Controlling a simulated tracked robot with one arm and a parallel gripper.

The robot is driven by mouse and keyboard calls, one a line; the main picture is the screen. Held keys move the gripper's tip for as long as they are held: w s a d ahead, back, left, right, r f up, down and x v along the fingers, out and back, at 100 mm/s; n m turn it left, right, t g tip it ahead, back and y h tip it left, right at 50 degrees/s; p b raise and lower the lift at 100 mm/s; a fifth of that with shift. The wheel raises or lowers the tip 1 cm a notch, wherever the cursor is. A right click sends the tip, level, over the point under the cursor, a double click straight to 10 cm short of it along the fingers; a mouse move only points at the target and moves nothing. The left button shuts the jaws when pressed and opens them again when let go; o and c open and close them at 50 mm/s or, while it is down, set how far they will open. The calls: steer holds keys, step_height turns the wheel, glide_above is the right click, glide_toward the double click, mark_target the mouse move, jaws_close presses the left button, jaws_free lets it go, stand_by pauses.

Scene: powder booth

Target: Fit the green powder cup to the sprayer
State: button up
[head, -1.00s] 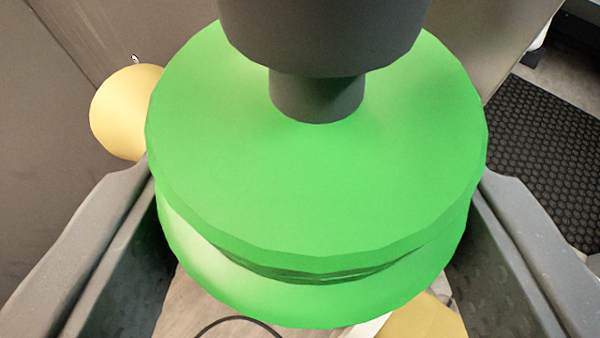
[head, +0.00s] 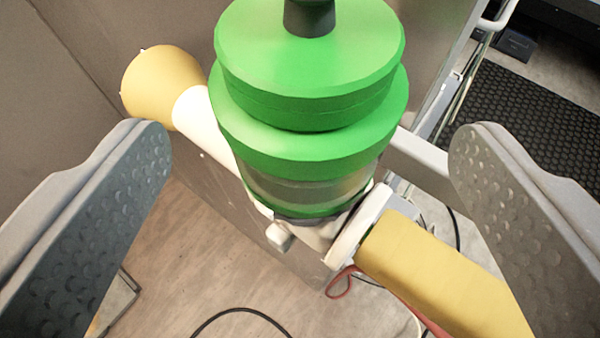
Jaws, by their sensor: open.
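The green powder cup (head: 310,110) stands upright in the upper middle of the head view, with a dark knob (head: 309,15) on its lid and a clear band near its base. Its bottom meets the sprayer (head: 325,235), a white body with a yellow flared end (head: 160,85) at upper left and a yellow part (head: 440,275) at lower right. The cup appears seated on the sprayer, though the joint is partly hidden below it. My gripper (head: 312,155) is open, its two grey ridged fingers spread wide on either side of the cup, touching neither cup nor sprayer.
A grey booth wall (head: 60,110) stands behind at the left. A black mat (head: 540,110) and a metal rail (head: 470,70) are at upper right. A black cable (head: 240,312) and a red hose (head: 340,285) lie below. The wooden floor (head: 190,250) shows at lower left.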

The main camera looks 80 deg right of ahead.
steer(key=s+a+r+n+t+y, duration=0.2)
steer(key=a+r+n+t, duration=0.25)
steer(key=a, duration=0.45)
steer(key=s+a+r+n+t+y, duration=0.1)
steer(key=a+r+n+t+y, duration=0.15)
steer(key=a+r+n, duration=0.55)
steer(key=s+a+n+t+y, duration=0.2)
steer(key=s+a+t+y, duration=0.1)
steer(key=a, duration=0.6)
steer(key=s+a+r+n+t+y, duration=0.1)
steer(key=s+a+n+t+y, duration=0.1)
steer(key=s+a+t+y, duration=0.2)
steer(key=s+a+y+p, duration=0.1)
steer(key=s+a+y, duration=0.1)
steer(key=s+a, duration=0.2)
steer(key=shift+a+n, duration=0.35)
steer(key=shift+a, duration=0.05)
steer(key=shift+s, duration=0.1)
